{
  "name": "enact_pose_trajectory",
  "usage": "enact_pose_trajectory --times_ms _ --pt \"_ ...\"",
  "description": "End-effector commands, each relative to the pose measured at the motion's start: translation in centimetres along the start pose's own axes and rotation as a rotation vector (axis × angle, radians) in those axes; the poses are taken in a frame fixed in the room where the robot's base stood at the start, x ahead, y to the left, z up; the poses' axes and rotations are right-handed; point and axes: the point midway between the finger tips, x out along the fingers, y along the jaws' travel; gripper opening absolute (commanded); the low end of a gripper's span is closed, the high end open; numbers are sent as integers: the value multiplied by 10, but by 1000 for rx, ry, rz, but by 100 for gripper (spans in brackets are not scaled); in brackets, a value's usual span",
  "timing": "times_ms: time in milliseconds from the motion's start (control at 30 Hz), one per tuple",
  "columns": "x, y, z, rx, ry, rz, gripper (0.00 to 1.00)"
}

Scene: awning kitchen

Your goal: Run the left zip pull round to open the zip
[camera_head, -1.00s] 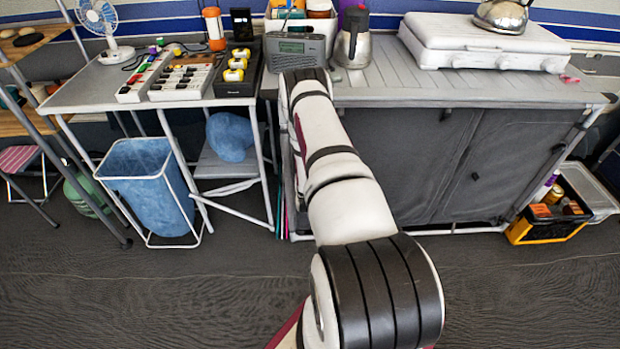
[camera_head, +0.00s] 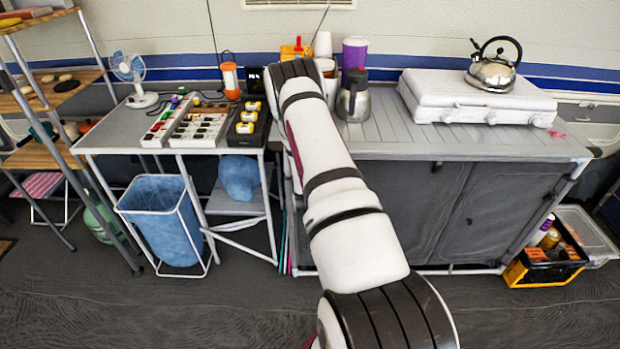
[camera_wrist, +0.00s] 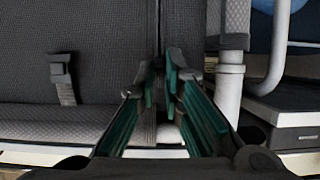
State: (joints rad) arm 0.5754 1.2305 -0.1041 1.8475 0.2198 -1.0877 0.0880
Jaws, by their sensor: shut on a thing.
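The dark grey fabric cabinet (camera_head: 385,210) stands under the counter in the head view, and its cloth front (camera_wrist: 95,25) fills much of the wrist view. In the wrist view my gripper (camera_wrist: 166,72) has its green-padded fingers close together at a dark vertical seam in the cloth. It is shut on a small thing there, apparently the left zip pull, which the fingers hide. Another dark pull tab (camera_wrist: 62,72) hangs free to the left in this view.
A light grey frame post (camera_wrist: 229,85) stands close right of the gripper in the wrist view. In the head view a blue bin (camera_head: 163,220) stands left and a yellow-black crate (camera_head: 545,267) right. The floor in front is clear.

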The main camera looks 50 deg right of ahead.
Motion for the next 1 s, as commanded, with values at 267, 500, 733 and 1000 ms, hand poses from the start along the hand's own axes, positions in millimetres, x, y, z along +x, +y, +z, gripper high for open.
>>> enact_pose_trajectory --times_ms 267,500,733,1000 --pt "-1 -1 -2 0 3 -1 0" --pt "-1 -1 -3 0 4 -1 29" --pt "-2 0 -2 0 4 -1 29" --pt "-34 -1 -2 -1 2 -1 29"
